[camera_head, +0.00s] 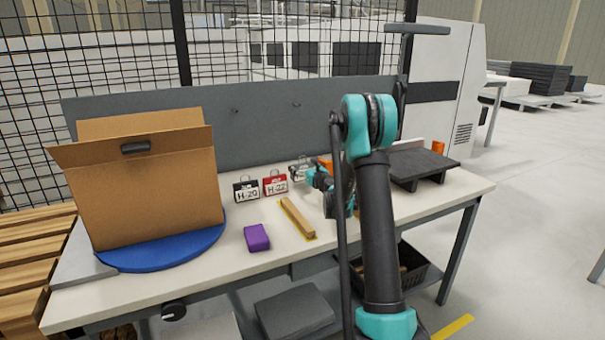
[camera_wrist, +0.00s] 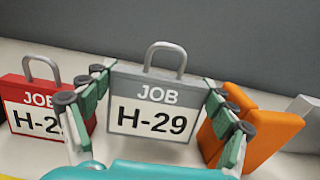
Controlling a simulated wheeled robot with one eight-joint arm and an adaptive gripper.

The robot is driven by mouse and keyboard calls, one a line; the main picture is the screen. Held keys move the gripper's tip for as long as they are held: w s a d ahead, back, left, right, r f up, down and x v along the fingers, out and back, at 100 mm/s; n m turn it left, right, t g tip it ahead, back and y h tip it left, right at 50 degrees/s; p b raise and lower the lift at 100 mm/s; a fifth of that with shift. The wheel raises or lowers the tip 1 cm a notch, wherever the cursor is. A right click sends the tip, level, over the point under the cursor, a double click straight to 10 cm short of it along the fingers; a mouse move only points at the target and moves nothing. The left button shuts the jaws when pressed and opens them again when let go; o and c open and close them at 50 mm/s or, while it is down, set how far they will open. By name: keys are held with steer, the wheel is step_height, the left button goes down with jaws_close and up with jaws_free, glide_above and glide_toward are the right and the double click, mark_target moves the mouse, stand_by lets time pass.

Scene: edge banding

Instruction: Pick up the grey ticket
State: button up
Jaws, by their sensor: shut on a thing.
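The grey ticket (camera_wrist: 150,103), a padlock-shaped tag with a loop on top and a white label reading "JOB H-29", stands upright in the middle of the wrist view. My gripper (camera_wrist: 158,92) has one finger at each side edge of it and is shut on it. In the head view the grey ticket (camera_head: 299,167) is small and partly covered by my gripper (camera_head: 312,176), at the back of the table.
The red ticket (camera_wrist: 38,105) stands close on the left, with a black ticket (camera_head: 246,190) beyond it. An orange block (camera_wrist: 262,128) is close on the right. A wooden strip (camera_head: 296,218), a purple block (camera_head: 256,238) and a cardboard box (camera_head: 150,190) on a blue disc (camera_head: 165,258) occupy the table (camera_head: 215,272).

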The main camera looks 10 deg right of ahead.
step_height(320, 180, up, 16)
steer(key=shift+r, duration=0.2)
stand_by(0.5)
